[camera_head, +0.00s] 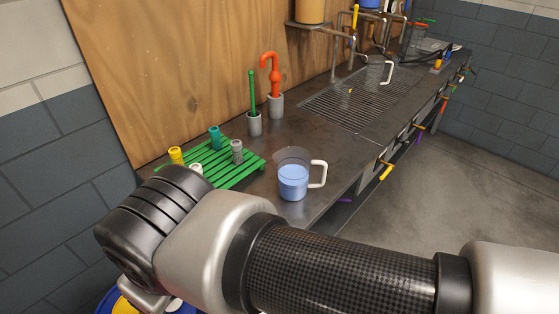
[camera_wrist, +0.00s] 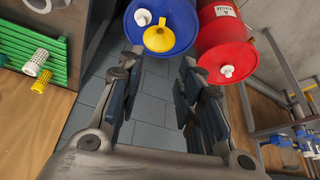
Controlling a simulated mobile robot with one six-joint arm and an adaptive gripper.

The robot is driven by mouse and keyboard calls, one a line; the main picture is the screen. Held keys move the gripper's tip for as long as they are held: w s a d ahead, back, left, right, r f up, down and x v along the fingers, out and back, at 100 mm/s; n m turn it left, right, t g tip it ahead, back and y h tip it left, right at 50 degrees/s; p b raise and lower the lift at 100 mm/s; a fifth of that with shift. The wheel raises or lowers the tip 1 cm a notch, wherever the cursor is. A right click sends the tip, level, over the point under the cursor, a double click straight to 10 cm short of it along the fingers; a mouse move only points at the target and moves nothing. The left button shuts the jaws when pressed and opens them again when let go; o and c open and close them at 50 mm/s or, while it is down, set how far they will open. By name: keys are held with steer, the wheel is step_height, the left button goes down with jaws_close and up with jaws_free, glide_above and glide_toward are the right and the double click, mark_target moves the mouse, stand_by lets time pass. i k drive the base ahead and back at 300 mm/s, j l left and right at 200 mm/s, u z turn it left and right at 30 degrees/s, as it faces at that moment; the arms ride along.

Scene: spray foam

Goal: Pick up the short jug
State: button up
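A clear jug (camera_head: 293,182) with blue liquid and a white handle on its right stands upright on the dark bench in the head view, near the front edge. A second clear jug (camera_head: 377,73) with a white handle stands farther back by the grate; I cannot tell for sure which is shorter. My gripper (camera_wrist: 160,92) is open and empty in the wrist view, its fingers wide apart above the floor and pointing toward drums. No jug shows in the wrist view. My arm crosses the front of the head view and mostly hides the gripper there.
A green slatted rack (camera_head: 240,175) with small coloured nozzles is left of the near jug. Grey holders (camera_head: 254,125) with green and red tools stand behind. A blue drum (camera_wrist: 185,30) with a yellow funnel and a red drum (camera_wrist: 228,45) stand on the floor.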

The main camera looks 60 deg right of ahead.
mark_target(293, 163)
steer(key=z, duration=1.65)
steer(key=j+u, duration=0.15)
steer(key=u, duration=1.45)
steer(key=z, duration=2.2)
